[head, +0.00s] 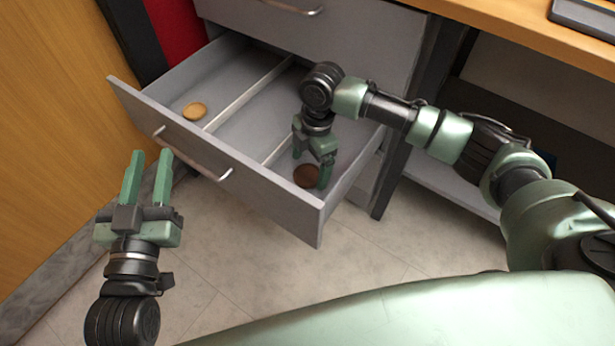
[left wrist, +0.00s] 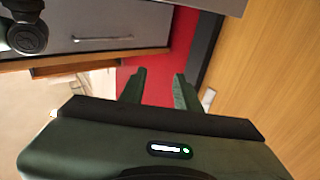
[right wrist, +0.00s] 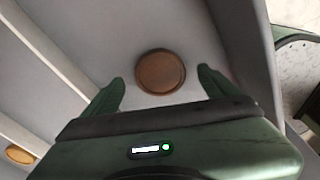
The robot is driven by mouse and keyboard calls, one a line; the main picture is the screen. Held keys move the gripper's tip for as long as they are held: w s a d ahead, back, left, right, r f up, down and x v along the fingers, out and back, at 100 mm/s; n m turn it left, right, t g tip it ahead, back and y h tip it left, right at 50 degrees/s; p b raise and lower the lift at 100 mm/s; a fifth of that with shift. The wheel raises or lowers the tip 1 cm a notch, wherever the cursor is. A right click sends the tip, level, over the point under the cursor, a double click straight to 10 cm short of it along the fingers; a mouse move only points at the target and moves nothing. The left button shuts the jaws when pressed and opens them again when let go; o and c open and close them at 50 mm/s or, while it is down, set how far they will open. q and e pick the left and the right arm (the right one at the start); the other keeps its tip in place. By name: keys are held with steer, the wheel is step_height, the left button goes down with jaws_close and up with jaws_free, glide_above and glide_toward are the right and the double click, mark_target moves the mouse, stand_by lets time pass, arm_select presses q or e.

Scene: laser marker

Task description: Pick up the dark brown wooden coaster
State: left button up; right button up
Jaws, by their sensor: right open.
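The dark brown wooden coaster (head: 306,176) lies flat in the right part of the open drawer. It also shows in the right wrist view (right wrist: 160,72), just beyond and between the fingertips. My right gripper (head: 312,172) is open, pointing down into the drawer over the coaster, with a finger to each side. My left gripper (head: 147,155) is open and empty in front of the drawer's left side. It also shows in the left wrist view (left wrist: 160,72).
A lighter, yellowish coaster (head: 195,111) lies in the drawer's left compartment. Thin dividers (head: 245,96) split the drawer (head: 225,185), and its front wall and right side wall stand close to my right gripper. A wooden desk top (head: 520,32) is above right.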

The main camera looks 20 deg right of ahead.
arm_select(q)
steer(key=shift+s+d+r+t+h, duration=0.15)
steer(key=shift+r+t, duration=0.35)
steer(key=shift+r, duration=0.3)
steer(key=shift+s+r+t+h, duration=0.15)
steer(key=shift+r+t, duration=0.35)
steer(key=shift+r, duration=0.25)
arm_select(e)
steer(key=shift+a+f, duration=0.1)
steer(key=shift+f, duration=0.75)
arm_select(q)
steer(key=shift+w, duration=0.1)
arm_select(e)
steer(key=c, duration=1.4)
steer(key=shift+c, duration=0.2)
steer(key=shift+r, duration=0.15)
